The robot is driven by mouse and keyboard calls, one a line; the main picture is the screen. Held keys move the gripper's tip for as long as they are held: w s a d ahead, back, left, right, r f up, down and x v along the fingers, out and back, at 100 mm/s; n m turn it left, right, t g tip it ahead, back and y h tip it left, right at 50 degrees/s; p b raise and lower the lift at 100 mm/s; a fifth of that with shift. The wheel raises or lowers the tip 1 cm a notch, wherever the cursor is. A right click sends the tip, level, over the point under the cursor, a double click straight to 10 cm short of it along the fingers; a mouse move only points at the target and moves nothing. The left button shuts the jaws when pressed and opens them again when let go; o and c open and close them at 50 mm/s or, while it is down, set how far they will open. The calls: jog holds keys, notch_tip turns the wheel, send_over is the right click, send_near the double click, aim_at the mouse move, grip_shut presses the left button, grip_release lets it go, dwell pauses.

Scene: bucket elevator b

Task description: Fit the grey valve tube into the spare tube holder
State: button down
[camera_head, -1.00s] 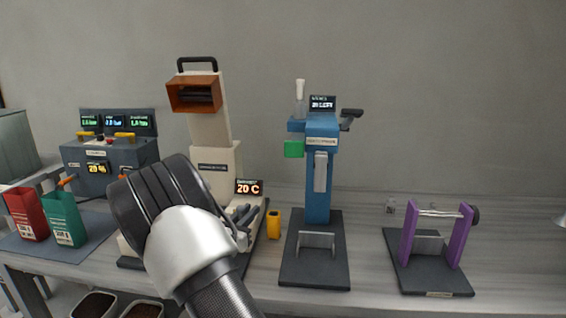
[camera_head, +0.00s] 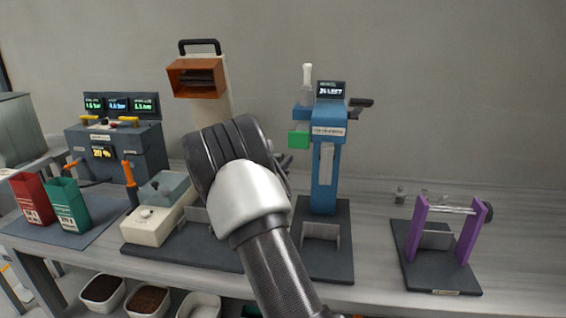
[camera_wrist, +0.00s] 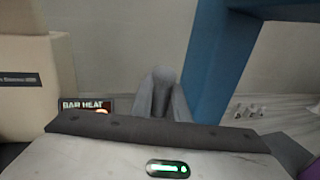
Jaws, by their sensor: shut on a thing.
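My gripper (camera_wrist: 160,100) shows in the wrist view as narrow grey fingers, shut around a grey rounded piece (camera_wrist: 163,78), which I take to be the grey valve tube. Its far end is hidden. In the head view my own wrist covers most of the gripper; only small grey finger parts (camera_head: 282,170) show, in front of and left of the blue column machine (camera_head: 324,180). I cannot pick out the spare tube holder for certain in either view.
The blue machine's column (camera_wrist: 215,60) is close on the right in the wrist view, and a beige machine (camera_wrist: 25,85) is on the left. A purple-posted stand (camera_head: 465,235) stands at right. Small clear pieces (camera_head: 400,195) lie behind it. Red (camera_head: 32,200) and green (camera_head: 68,205) bags stand left.

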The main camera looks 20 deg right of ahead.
jog(key=shift+f+b, duration=2.15)
jog(key=shift+f, duration=0.7)
jog(key=shift+f+b, duration=2.3)
jog(key=shift+f, duration=0.3)
jog(key=c, duration=1.6)
grip_release()
jog(key=p+v, duration=0.2)
jog(key=v, duration=1.5)
jog(key=shift+s+a+p, duration=0.2)
jog(key=shift+p, duration=0.15)
